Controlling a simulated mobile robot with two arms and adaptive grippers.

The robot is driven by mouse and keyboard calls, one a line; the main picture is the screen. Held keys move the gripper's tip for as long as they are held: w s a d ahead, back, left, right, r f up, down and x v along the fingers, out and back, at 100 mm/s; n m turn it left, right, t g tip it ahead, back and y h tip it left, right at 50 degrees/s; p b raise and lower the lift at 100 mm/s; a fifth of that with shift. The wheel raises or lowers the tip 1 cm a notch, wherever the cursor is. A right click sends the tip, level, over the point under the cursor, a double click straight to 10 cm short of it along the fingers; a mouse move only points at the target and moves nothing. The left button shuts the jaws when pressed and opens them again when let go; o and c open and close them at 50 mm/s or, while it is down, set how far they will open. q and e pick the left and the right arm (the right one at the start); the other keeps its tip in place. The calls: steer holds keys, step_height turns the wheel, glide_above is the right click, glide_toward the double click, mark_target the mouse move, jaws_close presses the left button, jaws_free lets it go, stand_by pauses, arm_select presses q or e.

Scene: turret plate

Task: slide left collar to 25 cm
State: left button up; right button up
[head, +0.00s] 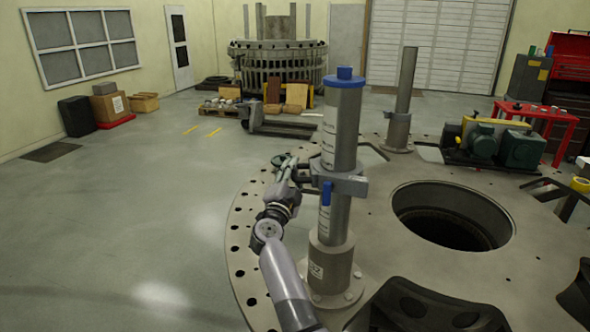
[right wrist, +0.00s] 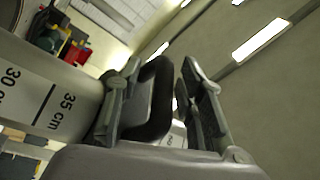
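The nearer grey post (head: 340,130) carries a collar (head: 350,185) about halfway up, with a blue lever (head: 326,193) hanging at its front. White scale labels run along the post; the right wrist view shows the 30 and 35 cm marks on the post (right wrist: 45,95). My right gripper (head: 287,172) is beside the collar, on its left. In the right wrist view its fingers (right wrist: 163,100) stand apart on either side of a black loop handle (right wrist: 155,95). The handle lies close to one finger, with a gap to the other. My left gripper is not in view.
A second post (head: 405,85) with its own collar (head: 398,130) stands behind, to the right. The round plate (head: 375,245) has a large hole (head: 452,215) right of the nearer post. A green machine (head: 495,142) sits at the far right. Open floor lies left.

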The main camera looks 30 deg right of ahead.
steer(key=shift+s+a+r, duration=0.15)
steer(key=shift+s+r, duration=0.1)
steer(key=shift+c, duration=0.7)
steer(key=shift+w+f, duration=0.1)
steer(key=c, duration=0.4)
jaws_close()
